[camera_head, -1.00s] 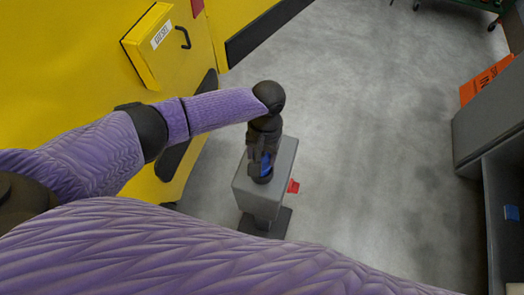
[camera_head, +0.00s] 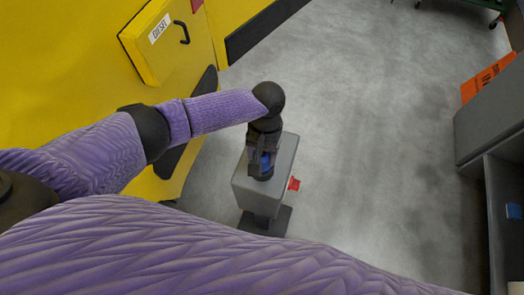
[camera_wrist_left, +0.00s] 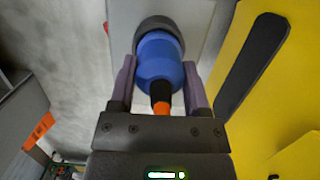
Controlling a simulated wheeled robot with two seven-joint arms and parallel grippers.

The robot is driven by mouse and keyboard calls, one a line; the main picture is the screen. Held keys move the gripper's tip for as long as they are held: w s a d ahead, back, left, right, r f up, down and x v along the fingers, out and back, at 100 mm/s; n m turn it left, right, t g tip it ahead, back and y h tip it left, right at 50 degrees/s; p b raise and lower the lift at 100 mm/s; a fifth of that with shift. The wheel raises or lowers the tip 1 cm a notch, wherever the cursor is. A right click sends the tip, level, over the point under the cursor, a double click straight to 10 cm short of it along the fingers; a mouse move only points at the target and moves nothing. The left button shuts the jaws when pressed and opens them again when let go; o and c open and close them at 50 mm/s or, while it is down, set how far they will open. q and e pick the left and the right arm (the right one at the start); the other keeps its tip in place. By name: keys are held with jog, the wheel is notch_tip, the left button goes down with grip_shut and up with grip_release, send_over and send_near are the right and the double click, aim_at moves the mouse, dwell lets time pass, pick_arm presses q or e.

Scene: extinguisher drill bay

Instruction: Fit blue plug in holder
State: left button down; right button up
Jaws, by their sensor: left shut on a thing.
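The blue plug (camera_wrist_left: 160,62) is between the fingers of my left gripper (camera_wrist_left: 160,80) in the left wrist view, with a black and orange end toward the palm. The gripper is shut on it. The plug's far end meets the dark round holder (camera_wrist_left: 168,24) on the face of a grey post; how deep it sits cannot be told. In the head view, my left gripper (camera_head: 262,160) is over the grey post (camera_head: 285,155), with a bit of blue plug (camera_head: 265,161) showing between the fingers. My right gripper is not in view.
A yellow machine with a box labelled DIESEL (camera_head: 160,42) stands at the left. A red piece (camera_head: 294,184) juts from the post's right side. A grey cabinet (camera_head: 490,115) and an orange sign (camera_head: 487,78) are at the right. The floor between is clear.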

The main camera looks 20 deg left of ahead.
pick_arm(q)
grip_release()
